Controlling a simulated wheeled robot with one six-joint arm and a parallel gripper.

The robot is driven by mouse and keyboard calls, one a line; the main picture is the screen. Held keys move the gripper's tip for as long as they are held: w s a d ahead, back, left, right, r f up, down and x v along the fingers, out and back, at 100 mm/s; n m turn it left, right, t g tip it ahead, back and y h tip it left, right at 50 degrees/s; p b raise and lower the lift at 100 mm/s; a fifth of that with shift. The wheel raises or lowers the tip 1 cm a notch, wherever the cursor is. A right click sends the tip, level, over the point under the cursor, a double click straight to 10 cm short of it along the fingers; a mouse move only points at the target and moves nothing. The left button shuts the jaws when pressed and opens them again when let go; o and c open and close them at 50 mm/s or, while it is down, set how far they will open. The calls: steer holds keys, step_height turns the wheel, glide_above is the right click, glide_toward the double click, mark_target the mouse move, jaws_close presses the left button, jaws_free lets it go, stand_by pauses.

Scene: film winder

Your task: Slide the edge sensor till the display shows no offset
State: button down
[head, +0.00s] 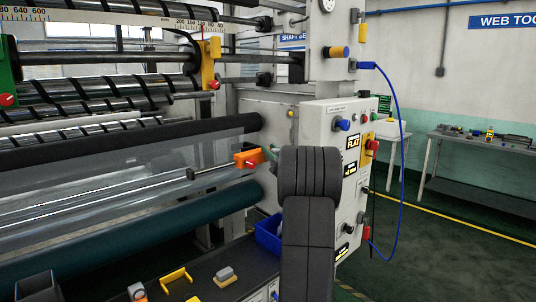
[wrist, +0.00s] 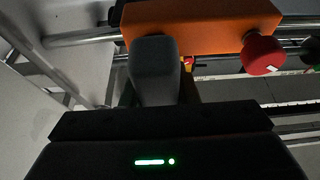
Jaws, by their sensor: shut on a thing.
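The edge sensor appears to be the orange block (head: 247,158) with a red knob, on a thin metal rail (head: 208,170) beside the clear film (head: 120,180). In the wrist view the orange block (wrist: 205,22) fills the top, with its red knob (wrist: 262,54) at the right. My gripper (wrist: 155,70) is up against the block and shut on it. One grey finger shows; the other is hidden. In the head view my dark arm hides most of the gripper. A panel sign (head: 353,142) reads FLAT; a smaller display (head: 350,168) is unreadable. I cannot tell the offset.
The control cabinet (head: 325,125) with knobs stands just right of the rail. A blue cable (head: 398,120) loops from it. A blue bin (head: 268,235) and loose parts sit on the dark bench (head: 205,285) below. A side table (head: 470,145) stands at the right beyond open floor.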

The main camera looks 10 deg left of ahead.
steer(key=c, duration=1.1)
jaws_free()
steer(key=b+v, duration=0.3)
steer(key=v, duration=1.1)
steer(key=shift+r, duration=0.1)
